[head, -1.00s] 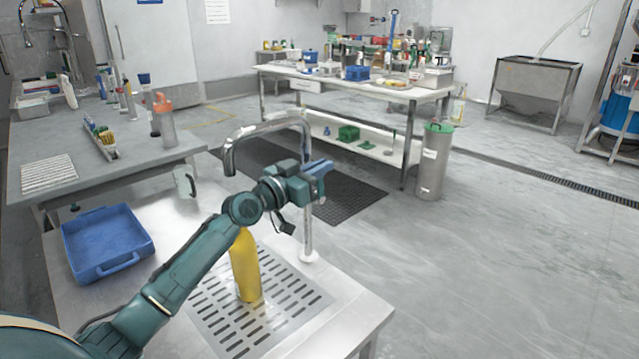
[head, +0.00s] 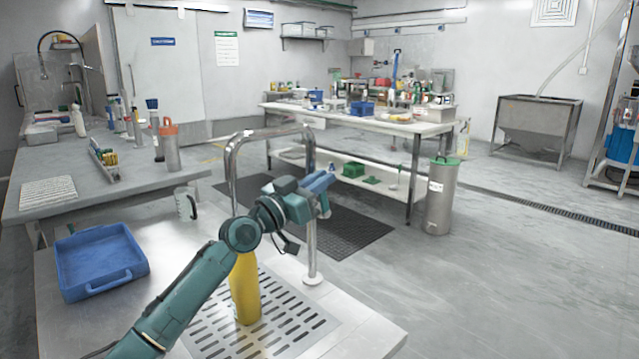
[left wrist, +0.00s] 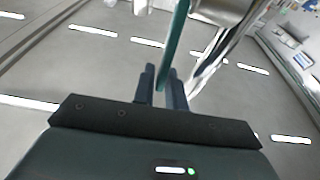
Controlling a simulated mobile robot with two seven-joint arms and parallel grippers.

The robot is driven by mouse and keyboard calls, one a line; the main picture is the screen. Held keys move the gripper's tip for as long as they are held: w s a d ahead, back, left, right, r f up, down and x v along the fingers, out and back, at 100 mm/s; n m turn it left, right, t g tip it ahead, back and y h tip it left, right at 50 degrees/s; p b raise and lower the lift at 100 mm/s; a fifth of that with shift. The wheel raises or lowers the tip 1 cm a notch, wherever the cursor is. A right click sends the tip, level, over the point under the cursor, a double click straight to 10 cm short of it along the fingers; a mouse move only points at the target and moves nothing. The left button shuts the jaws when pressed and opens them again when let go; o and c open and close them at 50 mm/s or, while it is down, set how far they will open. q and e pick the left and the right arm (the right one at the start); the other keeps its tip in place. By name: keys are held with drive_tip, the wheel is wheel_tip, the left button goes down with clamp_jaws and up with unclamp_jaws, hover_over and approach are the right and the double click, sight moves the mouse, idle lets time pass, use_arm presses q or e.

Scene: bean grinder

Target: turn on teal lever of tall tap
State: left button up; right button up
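The tall chrome tap (head: 312,245) rises from the steel counter beside the slotted drain plate (head: 283,330), its spout bending over to the left. My left gripper (head: 325,188) is at the tap's upright, partly in front of it. In the left wrist view, the teal lever (left wrist: 177,42) runs down from the chrome tap body (left wrist: 222,10) to between my two fingers (left wrist: 162,88). The fingers stand slightly apart with the lever in the narrow gap; I cannot tell whether they press on it. A yellow bottle (head: 243,290) stands on the drain plate, partly behind my arm. My right gripper is out of view.
A blue tray (head: 120,272) lies on the counter at left. A clear jug (head: 187,205) stands near its far edge. A grey bench (head: 60,200) with bottles is further left. A white table (head: 430,125) and a steel bin (head: 438,205) are beyond the open floor.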

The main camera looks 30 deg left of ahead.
use_arm(q)
drive_tip(key=o, duration=0.3)
drive_tip(key=shift+o, duration=0.2)
drive_tip(key=shift+s+f, duration=0.1)
drive_tip(key=shift+s, duration=0.05)
drive_tip(key=r+b+v, duration=0.3)
drive_tip(key=v, duration=1.3)
drive_tip(key=shift+s+a+b, duration=0.25)
drive_tip(key=shift+s+b, duration=0.15)
drive_tip(key=shift+s, duration=0.1)
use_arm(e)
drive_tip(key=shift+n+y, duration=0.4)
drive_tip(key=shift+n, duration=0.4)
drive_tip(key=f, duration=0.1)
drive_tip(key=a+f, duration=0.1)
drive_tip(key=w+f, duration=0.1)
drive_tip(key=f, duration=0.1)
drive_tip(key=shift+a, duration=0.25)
